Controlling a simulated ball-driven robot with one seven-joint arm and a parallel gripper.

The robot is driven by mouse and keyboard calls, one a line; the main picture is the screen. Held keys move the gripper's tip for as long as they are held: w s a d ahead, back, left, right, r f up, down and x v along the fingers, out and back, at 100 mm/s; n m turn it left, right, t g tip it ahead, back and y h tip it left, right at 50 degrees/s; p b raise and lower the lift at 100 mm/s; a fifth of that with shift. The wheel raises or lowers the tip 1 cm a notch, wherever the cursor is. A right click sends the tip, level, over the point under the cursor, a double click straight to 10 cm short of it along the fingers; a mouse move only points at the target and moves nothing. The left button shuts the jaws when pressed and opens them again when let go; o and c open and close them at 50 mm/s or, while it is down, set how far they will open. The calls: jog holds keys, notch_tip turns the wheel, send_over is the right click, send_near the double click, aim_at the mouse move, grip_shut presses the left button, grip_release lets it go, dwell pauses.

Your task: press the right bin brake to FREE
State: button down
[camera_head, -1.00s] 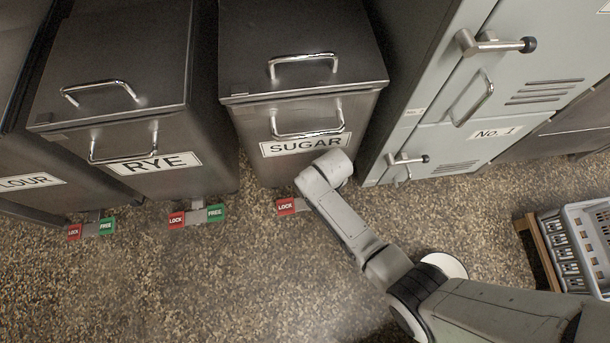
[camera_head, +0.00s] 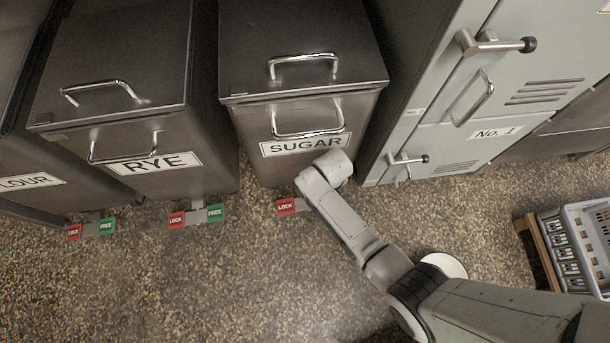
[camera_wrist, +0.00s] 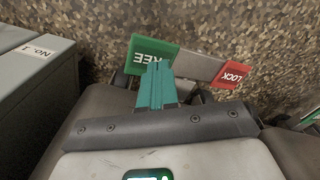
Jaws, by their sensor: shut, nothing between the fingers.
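The SUGAR bin (camera_head: 303,128) is the right one of the three labelled bins in the head view. Its brake pedal shows a red LOCK pad (camera_head: 286,206) at the bin's foot; my arm hides the FREE end there. In the wrist view the grey pedal bar (camera_wrist: 199,66) carries the green FREE pad (camera_wrist: 146,50) at left and the red LOCK pad (camera_wrist: 234,74) at right, lettering upside down. My gripper (camera_wrist: 159,66) has its teal fingers shut and empty. Their tips overlap the FREE pad's lower edge; I cannot tell whether they touch it.
The RYE bin (camera_head: 150,160) and FLOUR bin (camera_head: 40,180) stand to the left, each with its own LOCK/FREE pedal. A pale locker (camera_head: 450,140) with handles stands close on the right. A grey crate (camera_head: 585,225) sits at the far right. The speckled floor (camera_head: 200,285) in front is open.

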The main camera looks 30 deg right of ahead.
jog(key=shift+f+b, duration=1.3)
jog(key=shift+f, duration=0.4)
dwell(0.8)
jog(key=shift+r, duration=0.2)
notch_tip(320, 180, up, 7)
jog(key=p, duration=0.7)
jog(key=shift+p, duration=0.3)
jog(key=shift+f, duration=0.1)
